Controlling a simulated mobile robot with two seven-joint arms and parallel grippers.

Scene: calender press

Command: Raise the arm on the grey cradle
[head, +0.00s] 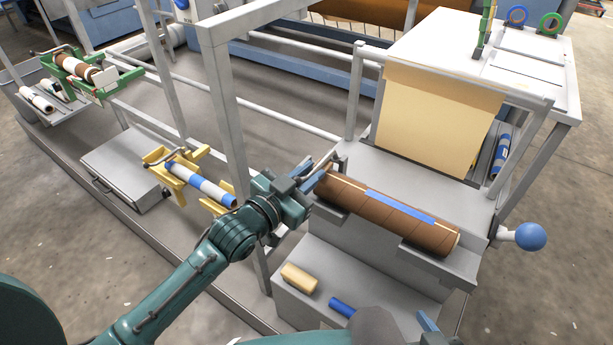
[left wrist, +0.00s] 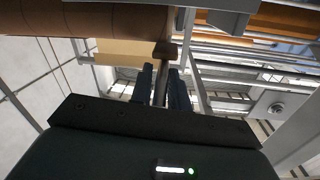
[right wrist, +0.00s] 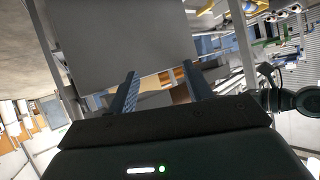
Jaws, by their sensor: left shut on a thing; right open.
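The grey cradle (head: 408,255) carries a long brown roll (head: 385,215) with a blue strip and a yellow strip along it. The cradle's thin grey arm (head: 342,160) shows at the roll's left end, beside my left gripper (head: 318,176). In the left wrist view the gripper (left wrist: 162,84) is shut on this arm, a dark rod (left wrist: 162,88) between its fingers, below a brown end piece. The fingers partly hide the arm. My right gripper (right wrist: 160,88) is open and empty in the right wrist view, facing a grey panel.
A yellow cradle (head: 168,182) with a blue-and-white roll and a green cradle (head: 75,68) stand to the left. Grey posts (head: 228,110) rise close behind my left arm. A blue ball knob (head: 530,236) sticks out at right. Small tan (head: 299,279) and blue (head: 341,307) rolls lie in front.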

